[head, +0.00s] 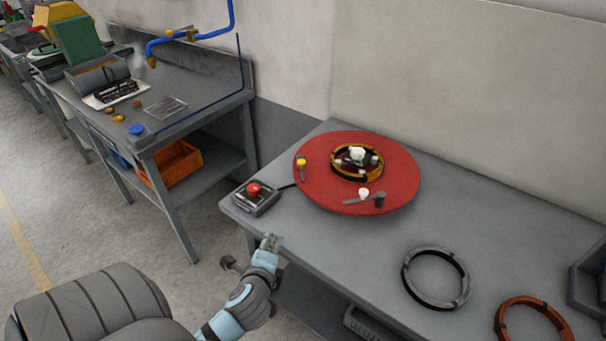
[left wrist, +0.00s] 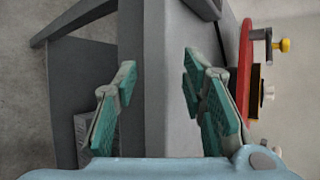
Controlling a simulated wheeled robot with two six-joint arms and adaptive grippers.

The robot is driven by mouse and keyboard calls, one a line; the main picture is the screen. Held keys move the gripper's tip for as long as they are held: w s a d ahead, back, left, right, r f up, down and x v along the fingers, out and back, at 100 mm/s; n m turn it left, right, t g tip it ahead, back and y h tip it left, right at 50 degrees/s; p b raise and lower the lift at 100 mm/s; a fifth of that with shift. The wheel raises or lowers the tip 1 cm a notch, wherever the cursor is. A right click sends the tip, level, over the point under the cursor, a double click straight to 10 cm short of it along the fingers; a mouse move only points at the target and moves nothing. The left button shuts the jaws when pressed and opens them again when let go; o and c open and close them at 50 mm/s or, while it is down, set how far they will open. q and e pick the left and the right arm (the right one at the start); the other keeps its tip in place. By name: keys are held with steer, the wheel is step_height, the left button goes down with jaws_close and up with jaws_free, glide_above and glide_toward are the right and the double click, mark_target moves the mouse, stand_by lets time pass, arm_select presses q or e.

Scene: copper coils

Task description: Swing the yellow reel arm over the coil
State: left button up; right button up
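A round red turntable (head: 318,195) lies on the grey bench. A coil with a dark and copper-yellow ring (head: 343,174) sits at its middle, around a white-topped hub. The yellow-knobbed reel arm (head: 301,164) stands at the turntable's left edge, beside the coil and not over it; its yellow knob also shows in the left wrist view (left wrist: 284,45). A second arm with a white knob (head: 364,193) is at the front edge. My left gripper (head: 270,242) is at the bench's front left edge, below the turntable. Its green-padded fingers (left wrist: 162,100) are apart and empty. My right gripper is out of view.
A control box with a red button (head: 254,190) stands at the bench's left corner, close to my left gripper. A dark ring (head: 408,290) and a copper ring (head: 499,318) lie to the right. Another workbench (head: 200,100) stands at left. The bench front between is clear.

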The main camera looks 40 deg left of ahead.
mark_target(300, 165)
arm_select(q)
steer(key=w+r+m+t, duration=0.1)
steer(key=r+m, duration=0.1)
steer(key=w+a+r+m+t, duration=0.1)
steer(key=w+r+m, duration=0.1)
steer(key=m, duration=0.1)
steer(key=w+r+m+t+y, duration=0.1)
steer(key=r+m, duration=0.1)
steer(key=m, duration=0.1)
steer(key=shift+w+a+r+t, duration=0.2)
steer(key=shift+w+a+t, duration=0.1)
steer(key=shift+w+t, duration=0.1)
steer(key=w+r+m+t, duration=0.3)
steer(key=w+r+m, duration=0.15)
steer(key=m, duration=0.45)
steer(key=shift+n, duration=0.3)
steer(key=x, duration=0.4)
steer(key=b+x, duration=0.1)
steer(key=x, duration=0.7)
steer(key=shift+w+d+f, duration=0.1)
steer(key=shift+w+d, duration=0.1)
steer(key=shift+w, duration=0.25)
jaws_close()
